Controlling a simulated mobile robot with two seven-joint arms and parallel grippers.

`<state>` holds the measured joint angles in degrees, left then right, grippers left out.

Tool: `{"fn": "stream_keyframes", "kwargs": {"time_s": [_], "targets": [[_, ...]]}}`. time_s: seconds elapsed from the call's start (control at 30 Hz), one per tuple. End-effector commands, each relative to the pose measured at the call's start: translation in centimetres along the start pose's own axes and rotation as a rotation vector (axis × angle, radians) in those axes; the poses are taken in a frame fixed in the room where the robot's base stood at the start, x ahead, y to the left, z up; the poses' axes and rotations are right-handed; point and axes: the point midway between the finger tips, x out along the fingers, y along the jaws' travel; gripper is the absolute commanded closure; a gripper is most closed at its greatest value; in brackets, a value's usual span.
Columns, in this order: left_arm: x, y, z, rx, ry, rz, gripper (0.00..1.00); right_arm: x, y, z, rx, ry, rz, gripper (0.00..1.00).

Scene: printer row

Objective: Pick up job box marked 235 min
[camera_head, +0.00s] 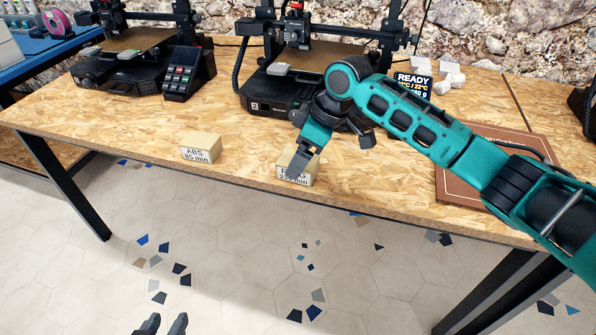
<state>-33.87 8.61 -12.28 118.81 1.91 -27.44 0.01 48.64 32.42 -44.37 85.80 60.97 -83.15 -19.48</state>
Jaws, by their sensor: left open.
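A small tan job box (285,177) with a white label stands at the table's front edge. Its label is partly covered by my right gripper (299,163), so I can read only a "P" and an ending in "min". The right gripper points down at this box, with its fingers over the box's top and front. I cannot tell whether they grip it. A second tan box (201,146), marked ABS 85 min, stands to the left. My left gripper (163,326) shows only as two dark fingertips, apart and empty, at the bottom edge, away from both boxes.
The wooden table (110,107) holds two black 3D printers, one at left (124,68) and one at centre (272,88). A READY display (413,84) and white pieces (450,80) are behind my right arm. A brown board (458,190) lies at right.

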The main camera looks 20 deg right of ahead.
Motion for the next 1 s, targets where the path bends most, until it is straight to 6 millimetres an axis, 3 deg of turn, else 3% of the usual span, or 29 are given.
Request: {"fn": "stream_keyframes", "kwargs": {"time_s": [0.03, 0.2, 0.47, 1.0], "targets": [[0.3, 0.0, 0.7, 0.000, -0.002, 0.001, 0.57, 1.2, 0.1, 0.2, 0.001, -0.001, -0.002, 0.11], [0.6, 0.0, 1.2, -0.001, -0.006, 0.001, 0.57, 3.0, 0.2, 0.1, -0.001, 0.001, -0.001, 0.11], [0.6, 0.0, 1.2, -0.001, -0.006, 0.001, 0.57, 3.2, 0.2, 0.1, -0.001, 0.001, 0.001, 0.11], [0.6, 0.0, 1.2, 0.000, -0.006, 0.001, 0.57, 3.2, 0.2, 0.1, -0.001, 0.001, 0.000, 0.60]]}}
